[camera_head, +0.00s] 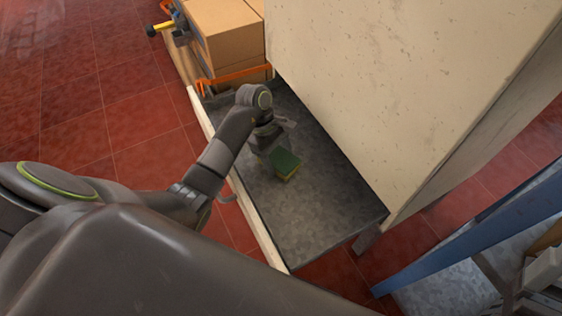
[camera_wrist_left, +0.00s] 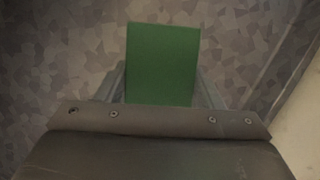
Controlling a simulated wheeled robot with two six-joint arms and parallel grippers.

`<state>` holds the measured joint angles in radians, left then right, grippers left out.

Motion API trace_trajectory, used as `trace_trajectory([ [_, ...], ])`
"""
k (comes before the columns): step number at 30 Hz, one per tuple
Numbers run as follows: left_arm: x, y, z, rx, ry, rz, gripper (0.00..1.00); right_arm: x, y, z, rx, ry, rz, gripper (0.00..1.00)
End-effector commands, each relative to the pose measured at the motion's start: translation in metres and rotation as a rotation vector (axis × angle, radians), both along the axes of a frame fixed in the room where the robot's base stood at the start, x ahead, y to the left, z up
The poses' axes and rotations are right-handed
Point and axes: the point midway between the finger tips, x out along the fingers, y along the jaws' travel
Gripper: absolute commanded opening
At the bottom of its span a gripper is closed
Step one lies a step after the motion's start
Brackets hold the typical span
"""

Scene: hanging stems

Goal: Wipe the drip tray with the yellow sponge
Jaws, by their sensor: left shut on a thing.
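The yellow sponge (camera_head: 285,163) has a green top face and a yellow lower layer. My left gripper (camera_head: 272,148) is shut on it, over the grey metal drip tray (camera_head: 315,212). In the left wrist view the sponge's green face (camera_wrist_left: 161,65) fills the space between the fingers, which show at its two sides. The mottled grey surface lies beyond it. I cannot tell whether the sponge touches that surface. My right gripper is not in view.
A large cream cabinet or panel (camera_head: 390,75) stands along the right side of the grey surface. Cardboard boxes (camera_head: 222,35) sit at its far end, with an orange strap or bar (camera_head: 235,77) before them. A blue beam (camera_head: 470,235) crosses at lower right. Red tiled floor (camera_head: 110,90) is clear at left.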

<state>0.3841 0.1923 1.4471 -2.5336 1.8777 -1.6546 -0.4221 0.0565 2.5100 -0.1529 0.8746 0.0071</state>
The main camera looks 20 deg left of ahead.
Motion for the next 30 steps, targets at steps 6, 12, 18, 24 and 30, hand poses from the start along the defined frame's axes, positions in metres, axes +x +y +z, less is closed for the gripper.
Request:
trace_trajectory([
  [6, 0.013, 0.016, -0.005, 0.002, -0.001, 0.0, 0.36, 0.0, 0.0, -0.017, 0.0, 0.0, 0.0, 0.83],
  [12, 0.017, 0.023, -0.004, 0.001, 0.0, 0.001, 0.36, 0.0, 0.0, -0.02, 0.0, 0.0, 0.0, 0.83],
  [18, 0.024, 0.032, -0.005, 0.003, 0.001, 0.001, 0.36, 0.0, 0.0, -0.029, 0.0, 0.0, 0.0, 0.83],
  [24, 0.035, 0.046, -0.004, 0.003, 0.0, 0.002, 0.36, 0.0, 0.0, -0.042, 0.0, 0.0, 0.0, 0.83],
  [30, 0.038, 0.049, -0.003, 0.0, -0.001, 0.0, 0.36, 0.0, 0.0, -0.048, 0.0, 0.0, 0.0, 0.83],
])
